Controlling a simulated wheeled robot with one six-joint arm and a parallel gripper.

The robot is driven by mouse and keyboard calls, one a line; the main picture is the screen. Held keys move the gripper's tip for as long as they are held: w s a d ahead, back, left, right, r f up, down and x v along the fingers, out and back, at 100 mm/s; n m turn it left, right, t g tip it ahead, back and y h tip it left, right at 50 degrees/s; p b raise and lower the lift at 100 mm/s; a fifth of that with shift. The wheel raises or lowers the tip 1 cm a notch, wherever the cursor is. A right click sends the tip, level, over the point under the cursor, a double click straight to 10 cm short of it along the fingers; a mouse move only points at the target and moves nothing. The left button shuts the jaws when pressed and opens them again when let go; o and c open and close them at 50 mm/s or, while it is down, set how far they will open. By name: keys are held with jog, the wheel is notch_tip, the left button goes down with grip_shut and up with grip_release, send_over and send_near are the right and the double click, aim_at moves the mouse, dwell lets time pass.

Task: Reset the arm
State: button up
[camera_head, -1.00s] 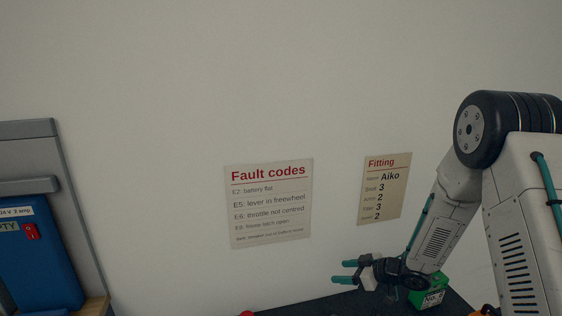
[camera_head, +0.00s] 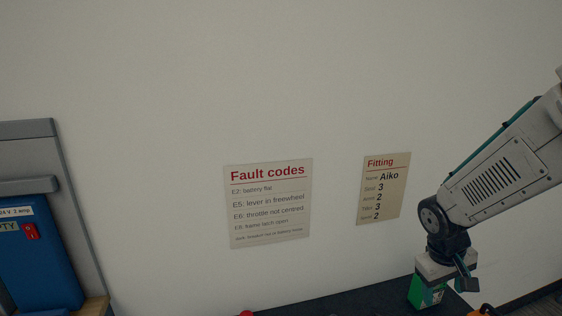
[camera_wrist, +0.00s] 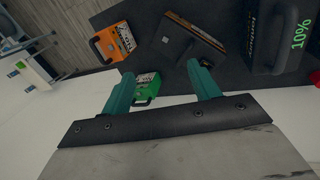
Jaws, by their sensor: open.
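My gripper (camera_wrist: 161,84) is open in the wrist view, with its two teal fingers apart and nothing held between them. A green box with a dark handle (camera_wrist: 147,86) shows between and beyond the fingers; I cannot tell how far below them it is. In the head view my arm reaches in from the right edge and its wrist (camera_head: 445,263) points down over the dark surface, just above or in front of the green box (camera_head: 424,291).
The dark bench top (camera_head: 345,306) also holds an orange box (camera_wrist: 110,43), a dark brown-edged piece (camera_wrist: 193,34) and a black case marked 10% (camera_wrist: 270,40). A blue unit (camera_head: 40,260) stands at left. Fault codes (camera_head: 269,203) and Fitting (camera_head: 384,188) signs hang on the wall.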

jog(key=s+a+r+m+y, duration=0.1)
jog(key=s+a+r, duration=0.3)
jog(key=s+r, duration=0.3)
jog(key=s+a+r+y, duration=0.2)
jog(key=s+a+r, duration=0.2)
jog(key=s+r, duration=0.3)
jog(key=s, duration=0.5)
jog(key=shift+a+r+m, duration=0.25)
jog(key=shift+m, duration=0.15)
jog(key=shift+s, duration=0.1)
